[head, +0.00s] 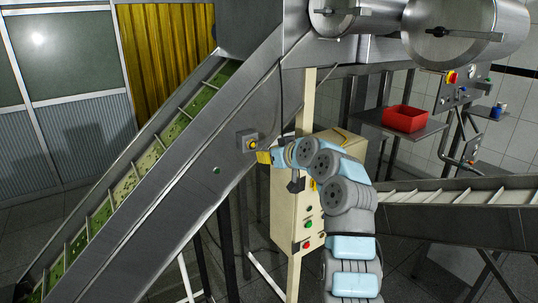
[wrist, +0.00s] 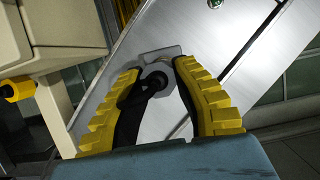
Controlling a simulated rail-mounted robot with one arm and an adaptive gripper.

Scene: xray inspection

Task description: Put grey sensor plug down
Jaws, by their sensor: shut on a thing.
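My gripper (wrist: 157,70) has two yellow ribbed fingers, closed around a dark grey plug (wrist: 154,82), which I take to be the grey sensor plug. Its round end shows between the fingertips, and its body runs down along the left finger. The lower part of the plug is hidden by the fingers and my wrist. In the head view my gripper (head: 262,157) is at the side of the inclined conveyor, just below a small grey box (head: 247,141) with a yellow part. The plug cannot be made out there.
The inclined conveyor's metal side (head: 165,185) is close to my gripper. A cream control cabinet (head: 318,205) with buttons stands behind my arm. A red bin (head: 405,118) sits on a shelf at the right. A second conveyor (head: 460,197) runs along the right.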

